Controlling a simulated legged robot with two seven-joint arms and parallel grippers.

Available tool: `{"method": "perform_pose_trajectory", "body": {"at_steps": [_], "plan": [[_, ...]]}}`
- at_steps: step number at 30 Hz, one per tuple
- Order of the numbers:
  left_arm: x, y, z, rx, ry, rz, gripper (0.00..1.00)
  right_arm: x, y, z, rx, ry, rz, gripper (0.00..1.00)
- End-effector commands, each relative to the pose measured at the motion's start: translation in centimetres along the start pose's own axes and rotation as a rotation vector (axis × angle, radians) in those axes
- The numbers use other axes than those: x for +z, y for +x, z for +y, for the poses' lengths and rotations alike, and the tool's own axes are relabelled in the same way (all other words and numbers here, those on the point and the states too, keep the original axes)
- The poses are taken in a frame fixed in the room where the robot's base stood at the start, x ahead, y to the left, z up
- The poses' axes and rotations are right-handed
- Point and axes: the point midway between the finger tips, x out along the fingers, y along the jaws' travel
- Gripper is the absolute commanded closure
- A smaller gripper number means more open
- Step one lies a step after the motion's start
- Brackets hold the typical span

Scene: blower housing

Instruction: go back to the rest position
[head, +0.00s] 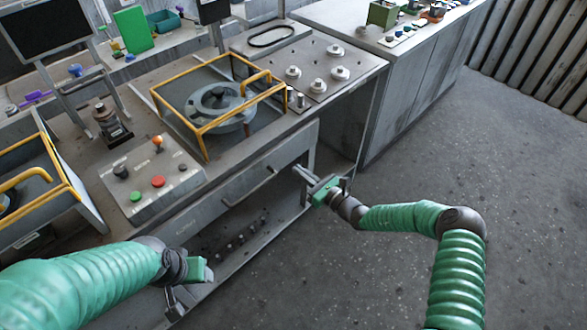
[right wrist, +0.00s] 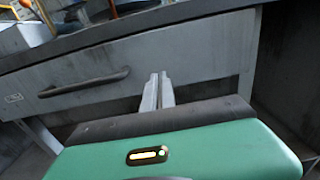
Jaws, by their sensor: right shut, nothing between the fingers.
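My right gripper (head: 305,175) is in front of the workbench, beside the drawer front (head: 240,190), with its fingers toward the bench. In the right wrist view its two fingers (right wrist: 160,80) are together and hold nothing, in front of a grey drawer with a dark handle (right wrist: 84,86). My left gripper (head: 172,302) hangs low at the bench's front edge, by the open lower shelf. Its fingers are small and partly hidden, so I cannot tell their opening. The round grey blower housing (head: 220,103) sits inside a yellow frame (head: 205,130) on the bench.
A control box (head: 150,180) with red and green buttons stands at the front of the bench. A plate with several knobs (head: 318,75) lies right of the frame. A second counter (head: 375,45) stands behind at right. The floor (head: 520,190) at right is clear.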

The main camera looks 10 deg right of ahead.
Motion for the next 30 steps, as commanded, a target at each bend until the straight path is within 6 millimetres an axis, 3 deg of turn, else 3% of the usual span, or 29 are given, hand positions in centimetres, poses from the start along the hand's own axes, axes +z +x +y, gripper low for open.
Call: {"method": "perform_pose_trajectory", "body": {"at_steps": [3, 7, 12, 17, 20, 23, 24, 27, 30], "plan": [[-0.3, -0.8, 0.0, 0.0, 0.0, 0.004, 0.4, 0.2, -3.6, -0.3, -0.005, 0.004, 0.002, 1.0], [-0.3, -1.0, 0.0, 0.0, 0.0, 0.003, 0.4, 0.0, -6.4, -0.3, -0.004, 0.002, 0.003, 1.0], [-0.4, -1.1, 0.0, 0.0, 0.0, 0.003, 0.4, 0.0, -8.2, -0.1, -0.002, 0.0, 0.004, 1.0], [-0.3, -1.1, 0.0, 0.0, 0.0, 0.003, 0.4, 0.1, -8.3, 0.3, 0.01, -0.008, 0.008, 1.0], [-0.4, -1.5, 0.0, 0.0, 0.0, 0.003, 0.4, 0.9, -8.0, 3.0, 0.115, -0.076, 0.047, 1.0], [-0.7, -2.4, 0.0, 0.0, 0.0, 0.003, 0.4, 2.0, -9.0, 9.5, 0.384, -0.267, 0.158, 1.0], [-0.8, -2.9, 0.0, 0.0, 0.0, 0.003, 0.4, 2.3, -10.4, 12.7, 0.532, -0.382, 0.223, 1.0], [-1.0, -3.9, 0.0, 0.0, 0.0, 0.003, 0.4, 2.6, -16.0, 17.8, 0.879, -0.696, 0.389, 1.0], [-1.2, -4.9, 0.0, 0.0, 0.0, 0.003, 0.4, 4.0, -22.2, 18.7, 1.163, -1.023, 0.533, 1.0]]}}
